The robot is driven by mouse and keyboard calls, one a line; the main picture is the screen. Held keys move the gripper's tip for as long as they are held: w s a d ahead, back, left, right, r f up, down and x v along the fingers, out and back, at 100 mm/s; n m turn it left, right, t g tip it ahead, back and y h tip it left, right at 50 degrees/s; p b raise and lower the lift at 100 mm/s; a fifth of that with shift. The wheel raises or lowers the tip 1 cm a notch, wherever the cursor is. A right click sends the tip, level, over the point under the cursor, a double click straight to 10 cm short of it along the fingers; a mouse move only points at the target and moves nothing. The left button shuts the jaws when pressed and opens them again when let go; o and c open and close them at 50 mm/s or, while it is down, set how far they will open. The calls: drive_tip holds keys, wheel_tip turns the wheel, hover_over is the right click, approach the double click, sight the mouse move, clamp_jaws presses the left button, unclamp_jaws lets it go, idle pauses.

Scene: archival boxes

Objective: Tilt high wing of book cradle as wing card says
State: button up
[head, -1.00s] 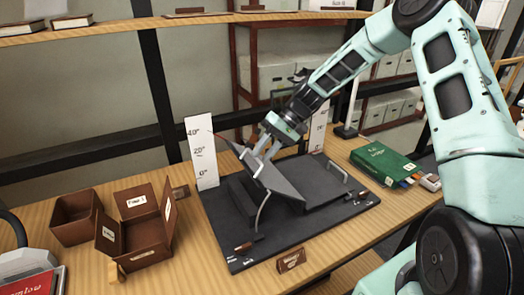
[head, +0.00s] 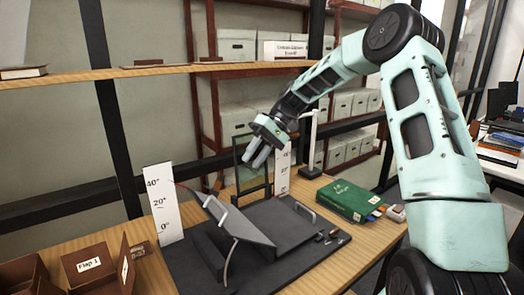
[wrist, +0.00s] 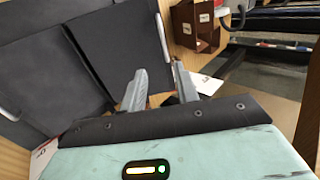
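The book cradle's dark base (head: 300,262) sits on the wooden table. Its left wing (head: 245,222) is tilted up, with white handles and a curved rod (head: 230,262) at its near side. A white scale board (head: 163,205) marked 0°, 20° and 40° stands behind its left end; a thin red pointer shows between the upper marks, exact reading unclear. The right wing (head: 275,222) looks low. My gripper (head: 260,159) is above and behind the cradle, apart from the wing. In the wrist view my gripper (wrist: 157,75) has separated fingers with nothing between them. No readable wing card shows.
A second scale board (head: 283,168) and a dark upright frame stand behind the cradle. A green box (head: 347,198) lies to the right. Brown boxes, one with a "Flap 1" label (head: 89,264), stand at left. A shelf (head: 150,72) runs behind.

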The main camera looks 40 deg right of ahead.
drive_tip(key=shift+v, duration=1.85)
